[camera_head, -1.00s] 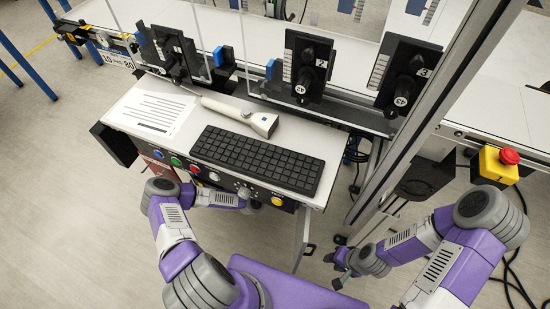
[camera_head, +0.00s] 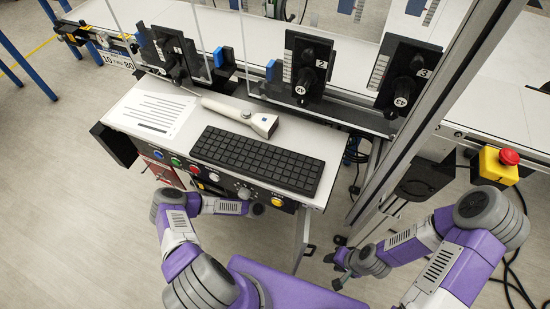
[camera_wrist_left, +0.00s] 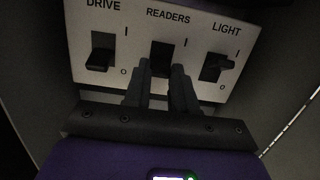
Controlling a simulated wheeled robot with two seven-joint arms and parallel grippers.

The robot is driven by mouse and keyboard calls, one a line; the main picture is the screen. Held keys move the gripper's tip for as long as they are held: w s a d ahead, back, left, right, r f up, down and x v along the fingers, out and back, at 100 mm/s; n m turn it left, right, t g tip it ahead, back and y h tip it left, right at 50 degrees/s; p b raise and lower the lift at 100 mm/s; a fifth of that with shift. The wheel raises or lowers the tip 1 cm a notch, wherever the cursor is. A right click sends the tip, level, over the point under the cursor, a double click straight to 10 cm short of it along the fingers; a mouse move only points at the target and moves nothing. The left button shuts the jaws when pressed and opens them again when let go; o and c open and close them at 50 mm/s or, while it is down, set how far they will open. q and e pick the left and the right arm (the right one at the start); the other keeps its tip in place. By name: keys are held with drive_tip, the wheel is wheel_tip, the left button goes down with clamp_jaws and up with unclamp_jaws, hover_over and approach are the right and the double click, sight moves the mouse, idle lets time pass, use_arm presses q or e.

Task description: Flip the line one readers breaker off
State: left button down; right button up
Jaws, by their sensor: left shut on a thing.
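In the left wrist view, the readers breaker (camera_wrist_left: 163,55) is a dark toggle in the middle of a pale panel (camera_wrist_left: 134,38), under the label READERS. My left gripper (camera_wrist_left: 162,72) has its two dark fingers shut on this toggle. The fingers cover its lower part, so its position is hard to tell. The drive breaker (camera_wrist_left: 101,60) is to its left and the light breaker (camera_wrist_left: 216,67) to its right. In the head view, my left gripper is hidden by the console's front edge. My right gripper (camera_head: 338,272) hangs low over the floor, away from the console; its jaw gap is unclear.
The console (camera_head: 330,160) carries a black keyboard (camera_head: 258,160), a handheld scanner (camera_head: 262,124) and a printed sheet (camera_head: 155,110). Coloured buttons line its front. A metal post (camera_head: 415,130) and a yellow emergency-stop box (camera_head: 495,170) stand to the right.

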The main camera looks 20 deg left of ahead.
use_arm(q)
drive_tip(key=shift+w+f+t, duration=0.2)
drive_tip(key=shift+f+t, duration=0.25)
drive_tip(key=shift+t, duration=0.65)
drive_tip(key=c, duration=0.9)
unclamp_jaws()
drive_tip(key=shift+s, duration=0.1)
drive_tip(key=v, duration=0.7)
drive_tip(key=shift+s+f+p, duration=0.15)
drive_tip(key=shift+s+p, duration=0.05)
drive_tip(key=shift+p, duration=0.15)
